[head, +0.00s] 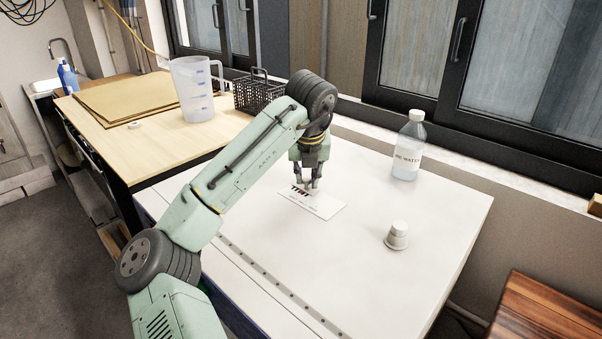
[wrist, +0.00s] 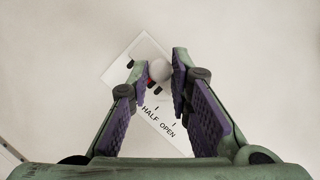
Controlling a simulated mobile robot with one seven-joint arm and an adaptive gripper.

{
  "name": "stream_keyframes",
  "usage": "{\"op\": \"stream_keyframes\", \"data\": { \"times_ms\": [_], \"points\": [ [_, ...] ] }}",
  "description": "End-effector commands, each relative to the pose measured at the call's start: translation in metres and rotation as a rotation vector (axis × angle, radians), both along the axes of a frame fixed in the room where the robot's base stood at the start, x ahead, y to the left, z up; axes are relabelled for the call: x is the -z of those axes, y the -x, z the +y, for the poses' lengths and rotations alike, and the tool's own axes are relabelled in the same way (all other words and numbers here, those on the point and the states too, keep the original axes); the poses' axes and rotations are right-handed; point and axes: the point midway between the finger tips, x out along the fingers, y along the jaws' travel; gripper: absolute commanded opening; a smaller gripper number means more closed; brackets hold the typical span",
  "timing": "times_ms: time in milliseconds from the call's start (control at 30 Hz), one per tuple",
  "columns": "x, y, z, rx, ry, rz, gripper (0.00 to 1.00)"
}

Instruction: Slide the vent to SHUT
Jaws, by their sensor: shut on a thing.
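The vent plate (head: 325,207) is a white label panel on the white top, with dark slots at its far left end. In the wrist view the plate (wrist: 140,48) shows the words HALF and OPEN with tick marks; any SHUT word is hidden by my gripper. A pale round knob (wrist: 158,69) sits over the slots, with a bit of red beside it. My gripper (head: 307,187) points down over the plate's slotted end. In the wrist view my gripper (wrist: 156,72) is shut on the knob, one finger on each side. The knob's exact mark cannot be told.
A clear bottle (head: 409,150) stands at the back right of the white top (head: 440,225). A small white stopper-like piece (head: 397,236) stands right of the plate. A jug (head: 193,90) and black basket (head: 258,95) are on the wooden table at the left.

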Motion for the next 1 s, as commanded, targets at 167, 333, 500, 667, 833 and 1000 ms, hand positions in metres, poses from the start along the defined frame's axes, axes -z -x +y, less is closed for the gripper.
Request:
{"op": "stream_keyframes", "data": {
  "times_ms": [167, 333, 500, 667, 833, 1000],
  "points": [
    [-0.002, -0.0036, 0.0037, -0.011, -0.001, -0.011, 0.0],
    [-0.0023, -0.0038, 0.0041, -0.013, 0.0, -0.012, 0.23],
    [-0.0015, -0.003, 0.0035, -0.01, 0.0, -0.009, 0.35],
    [-0.0013, -0.0023, 0.003, -0.008, -0.001, -0.007, 0.39],
    [-0.0011, -0.0019, 0.0026, -0.007, 0.0, -0.006, 0.39],
    [-0.011, 0.0018, 0.0024, -0.007, 0.0, -0.006, 0.39]
  ]
}}
